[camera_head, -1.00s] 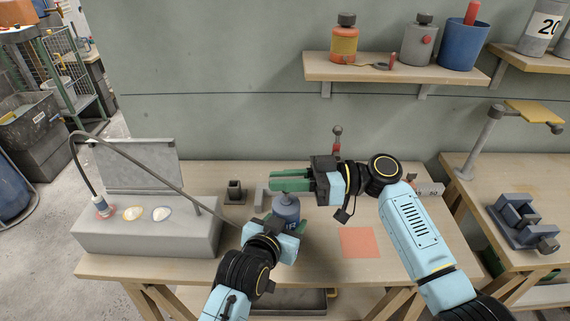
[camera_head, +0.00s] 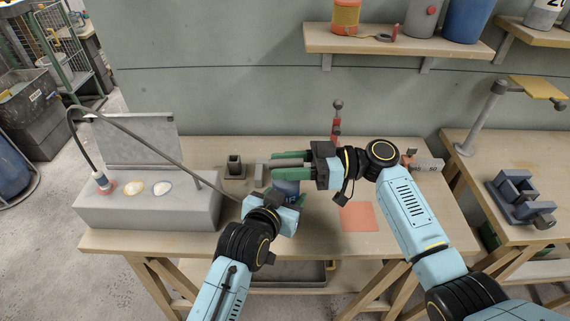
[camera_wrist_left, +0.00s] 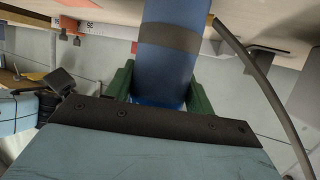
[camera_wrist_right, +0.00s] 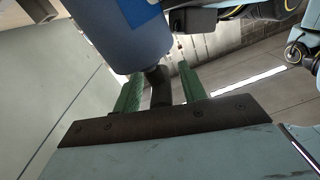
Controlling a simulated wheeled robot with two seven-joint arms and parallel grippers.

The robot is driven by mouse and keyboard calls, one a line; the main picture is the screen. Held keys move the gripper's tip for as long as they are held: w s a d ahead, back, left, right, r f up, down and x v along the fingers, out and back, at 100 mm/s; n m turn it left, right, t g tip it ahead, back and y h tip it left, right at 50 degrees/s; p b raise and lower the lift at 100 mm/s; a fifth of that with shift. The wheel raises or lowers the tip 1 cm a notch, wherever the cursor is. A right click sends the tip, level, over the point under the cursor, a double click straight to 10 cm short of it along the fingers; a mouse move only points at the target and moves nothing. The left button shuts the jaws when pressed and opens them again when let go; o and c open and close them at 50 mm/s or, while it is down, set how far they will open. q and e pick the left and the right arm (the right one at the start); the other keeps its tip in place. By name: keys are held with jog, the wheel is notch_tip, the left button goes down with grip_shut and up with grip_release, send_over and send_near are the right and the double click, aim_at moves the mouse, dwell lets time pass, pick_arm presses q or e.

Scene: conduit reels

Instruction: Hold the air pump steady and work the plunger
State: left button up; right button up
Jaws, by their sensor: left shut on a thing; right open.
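The air pump (camera_head: 287,187) is a blue cylinder above the middle of the bench, partly hidden in the head view by both grippers. My left gripper (camera_wrist_left: 162,80) is shut on its blue body, which has a grey band and fills the space between the green fingers. My right gripper (camera_head: 274,162) is open, its green fingers lying sideways at the pump's top. In the right wrist view, the dark plunger shaft (camera_wrist_right: 158,88) stands between the open fingers, below the blue pump body (camera_wrist_right: 125,30). I cannot tell whether either finger touches it.
An orange square (camera_head: 358,216) lies on the bench right of the pump. A grey block (camera_head: 150,208) with a curved hose stands left. A small dark holder (camera_head: 235,167) sits behind the pump. A red post (camera_head: 337,122) stands at the back. A shelf (camera_head: 400,43) hangs above.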

jog(key=d, duration=1.1)
jog(key=shift+w+d, duration=0.35)
jog(key=shift+d, duration=0.05)
dwell(0.9)
jog(key=a, duration=1)
jog(key=shift+s+a+r, duration=0.15)
jog(key=shift+s+a, duration=0.15)
jog(key=shift+a, duration=0.05)
jog(key=shift+c, duration=0.2)
grip_shut()
